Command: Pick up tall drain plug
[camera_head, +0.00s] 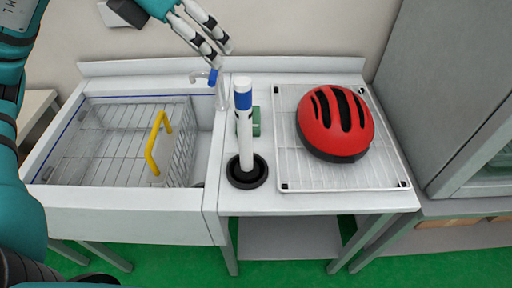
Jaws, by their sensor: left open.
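The tall drain plug (245,132) stands upright on the counter between the sink and the white rack. It has a white shaft with a blue band near the top and a round black base (247,171). My left gripper (222,56) is open and empty. In the picture it is above and slightly left of the plug's top, near the faucet, apart from the plug. My right gripper is not in view.
A red helmet (335,122) sits on a white wire rack (290,170). The sink at left holds a wire basket with a yellow handle (158,143). A faucet (221,95) and a green item (256,121) are close to the plug. A grey cabinet (450,90) stands at right.

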